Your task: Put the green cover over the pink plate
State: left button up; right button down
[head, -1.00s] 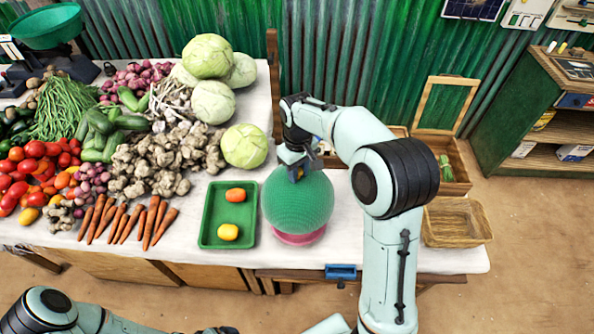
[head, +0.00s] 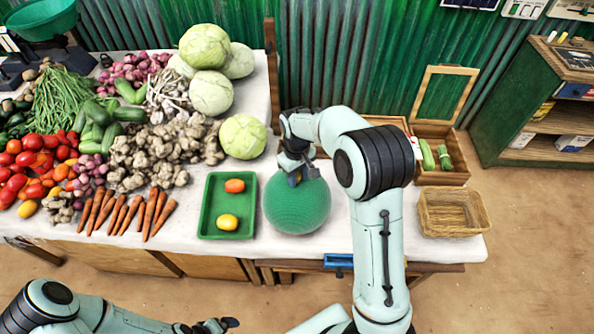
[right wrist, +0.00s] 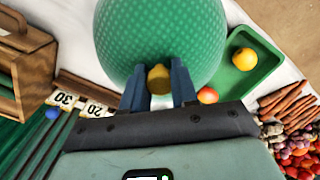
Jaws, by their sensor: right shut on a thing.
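The green cover (head: 297,207) is a woven dome on the white-clothed table, just right of the green tray. My right gripper (head: 294,177) is at its top. In the right wrist view my right gripper (right wrist: 159,92) has its two fingers on either side of the cover's yellow knob (right wrist: 159,76), shut on it. The green dome (right wrist: 160,35) fills the top of that view. The pink plate does not show now; the cover hides the spot where it stood. Whether the rim rests on the table cannot be told. Only links of my left arm show; its gripper is out of view.
The green tray (head: 206,215) with a tomato (head: 235,186) and a yellow fruit (head: 227,222) stands close left of the cover. A cabbage (head: 243,137) is behind. A wicker basket (head: 452,232) and a wooden box (head: 460,176) stand right.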

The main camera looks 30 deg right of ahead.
jog(key=shift+s+f, duration=0.1)
jog(key=shift+f, duration=0.65)
jog(key=shift+f+b, duration=0.6)
jog(key=shift+f, duration=0.6)
pick_arm(q)
jog(key=shift+g, duration=0.3)
jog(key=shift+s+f+b, duration=0.7)
jog(key=shift+s+f, duration=1.05)
jog(key=shift+s, duration=0.15)
pick_arm(e)
jog(key=shift+f, duration=1.85)
jog(key=shift+c, duration=1.1)
grip_release()
